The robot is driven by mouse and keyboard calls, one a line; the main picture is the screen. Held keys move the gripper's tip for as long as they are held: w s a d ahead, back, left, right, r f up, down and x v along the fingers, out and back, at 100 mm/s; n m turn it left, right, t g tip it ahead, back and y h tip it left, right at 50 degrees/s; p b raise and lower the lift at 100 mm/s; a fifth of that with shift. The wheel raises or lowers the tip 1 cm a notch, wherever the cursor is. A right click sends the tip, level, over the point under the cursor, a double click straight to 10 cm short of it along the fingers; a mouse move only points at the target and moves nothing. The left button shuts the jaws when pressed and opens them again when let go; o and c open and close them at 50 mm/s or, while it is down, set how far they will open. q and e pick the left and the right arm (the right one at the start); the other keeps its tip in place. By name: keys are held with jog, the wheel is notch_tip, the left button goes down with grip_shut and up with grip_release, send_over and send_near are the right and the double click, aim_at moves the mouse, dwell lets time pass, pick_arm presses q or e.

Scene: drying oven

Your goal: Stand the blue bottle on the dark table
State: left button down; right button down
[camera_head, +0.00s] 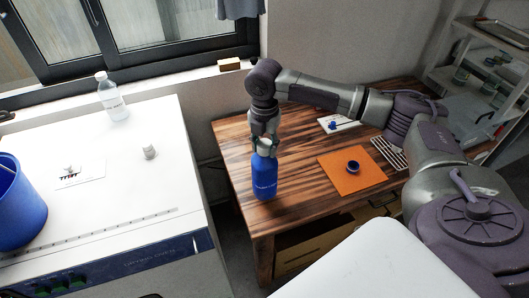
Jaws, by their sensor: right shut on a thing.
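The blue bottle (265,179) is upright over the near left part of the dark wooden table (301,196). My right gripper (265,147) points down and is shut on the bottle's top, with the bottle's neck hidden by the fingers. The bottle's base shows close to the table top near its left front edge; I cannot tell whether it touches. My left gripper is not in view.
An orange mat (338,179) with a small dark blue cup (352,167) lies on the table. A white oven (130,185) at left carries a clear bottle (113,101) and a blue bucket (20,210). Shelves (480,75) stand at right.

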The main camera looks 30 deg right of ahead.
jog(key=shift+w+d+f, duration=0.2)
jog(key=shift+w+f, duration=0.1)
notch_tip(320, 180, down, 3)
jog(key=shift+f+p, duration=0.1)
jog(key=shift+p, duration=0.5)
jog(key=shift+f, duration=0.3)
jog(key=c, duration=0.6)
grip_release()
jog(key=shift+s+f, duration=0.1)
jog(key=shift+c, duration=0.2)
notch_tip(320, 180, up, 12)
jog(key=b, duration=0.2)
jog(key=shift+b, duration=0.3)
